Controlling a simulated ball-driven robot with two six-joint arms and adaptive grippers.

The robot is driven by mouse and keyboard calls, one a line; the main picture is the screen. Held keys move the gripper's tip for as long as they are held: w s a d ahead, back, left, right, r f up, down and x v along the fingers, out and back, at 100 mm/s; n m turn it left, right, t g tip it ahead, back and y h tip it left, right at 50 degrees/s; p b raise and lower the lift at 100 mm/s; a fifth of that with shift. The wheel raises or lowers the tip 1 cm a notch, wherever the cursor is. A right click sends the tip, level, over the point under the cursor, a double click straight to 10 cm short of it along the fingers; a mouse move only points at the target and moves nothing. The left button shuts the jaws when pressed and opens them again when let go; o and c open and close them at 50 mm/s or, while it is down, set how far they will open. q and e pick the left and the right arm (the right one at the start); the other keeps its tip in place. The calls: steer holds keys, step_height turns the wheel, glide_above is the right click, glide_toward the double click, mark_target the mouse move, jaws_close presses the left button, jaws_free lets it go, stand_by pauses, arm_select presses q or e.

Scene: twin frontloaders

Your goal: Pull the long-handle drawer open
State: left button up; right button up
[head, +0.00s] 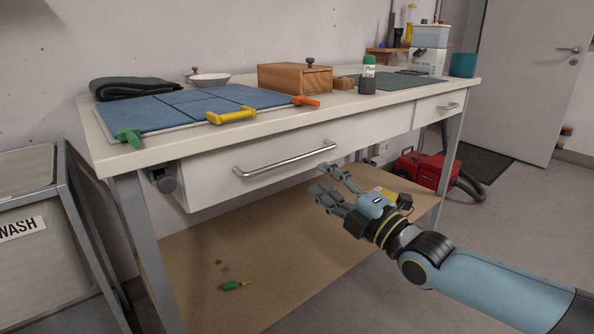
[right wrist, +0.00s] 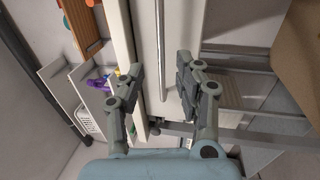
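The long-handle drawer (head: 240,170) is a wide white front under the worktop, with a long metal bar handle (head: 287,161) across it. I cannot tell whether the drawer is fully shut. My right gripper (head: 325,180) is open, just below and in front of the handle's right end. In the right wrist view the handle (right wrist: 160,40) runs upright in the picture, in line with the gap between the open fingers (right wrist: 160,72). No contact with the handle is visible. My left gripper is not in view.
A smaller drawer (head: 438,108) is at the right of the workbench (head: 140,150). A green-handled tool (head: 232,286) lies on the lower shelf (head: 270,245). A bin marked WASH (head: 25,230) stands left; a red vacuum (head: 425,170) stands behind right.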

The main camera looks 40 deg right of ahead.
mark_target(297, 157)
steer(key=b+x, duration=0.1)
steer(key=x, duration=0.2)
steer(key=b+x, duration=0.3)
steer(key=x, duration=0.2)
steer(key=shift+w+f, duration=0.25)
steer(key=shift+w, duration=0.1)
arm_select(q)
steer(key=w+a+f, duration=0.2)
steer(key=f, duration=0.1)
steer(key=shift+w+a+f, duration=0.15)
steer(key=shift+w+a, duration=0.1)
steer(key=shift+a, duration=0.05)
arm_select(e)
steer(key=shift+w+r, duration=0.2)
steer(key=shift+r, duration=0.05)
jaws_close()
